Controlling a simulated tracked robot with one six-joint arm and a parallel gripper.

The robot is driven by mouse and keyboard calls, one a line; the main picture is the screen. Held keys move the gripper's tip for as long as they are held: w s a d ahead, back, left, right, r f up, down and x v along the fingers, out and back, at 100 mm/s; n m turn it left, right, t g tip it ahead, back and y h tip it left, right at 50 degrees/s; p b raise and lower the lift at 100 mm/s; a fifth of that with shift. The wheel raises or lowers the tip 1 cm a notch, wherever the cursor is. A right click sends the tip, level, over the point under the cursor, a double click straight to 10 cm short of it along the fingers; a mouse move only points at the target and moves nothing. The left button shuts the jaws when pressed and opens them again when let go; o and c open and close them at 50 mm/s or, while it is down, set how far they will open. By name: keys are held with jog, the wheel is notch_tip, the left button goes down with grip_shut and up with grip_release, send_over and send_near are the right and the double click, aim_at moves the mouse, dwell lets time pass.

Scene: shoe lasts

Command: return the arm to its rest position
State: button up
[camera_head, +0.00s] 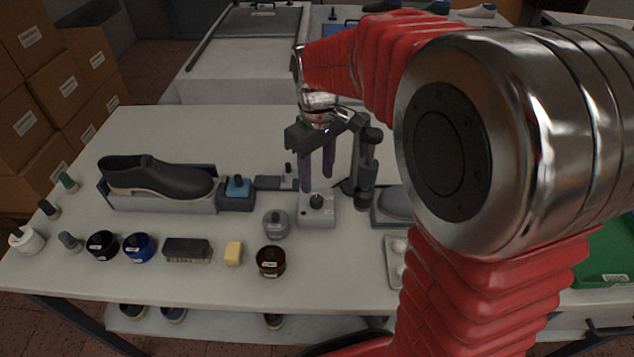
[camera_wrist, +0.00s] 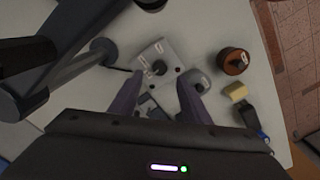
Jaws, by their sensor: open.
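My gripper (camera_head: 319,170) is at the end of my red arm, above the middle of the white table (camera_head: 250,130). Its two purple fingers point down and stand apart, with nothing between them. Below it is a light grey block with a black knob (camera_head: 317,209). In the wrist view my gripper (camera_wrist: 158,100) also shows open fingers, with the grey block (camera_wrist: 178,52) just beyond them. My arm hides much of the table's right side in the head view.
A dark shoe (camera_head: 158,177) sits in a grey tray at the left. Several jars, a brush (camera_head: 187,249) and a yellow block (camera_head: 233,253) line the front. A dark upright stand (camera_head: 367,170) is close right of my gripper. A green tray (camera_head: 606,262) is far right. The back left tabletop is clear.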

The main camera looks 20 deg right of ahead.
jog(key=shift+r, duration=0.25)
jog(key=shift+a, duration=0.1)
dwell(0.3)
jog(key=s+r+m+t, duration=0.2)
jog(key=s+r, duration=0.1)
jog(key=s, duration=0.6)
jog(key=s+r+m+t, duration=0.3)
jog(key=s, duration=0.6)
jog(key=shift+s+r+m+t, duration=0.15)
jog(key=shift+m+t, duration=0.15)
dwell(1.0)
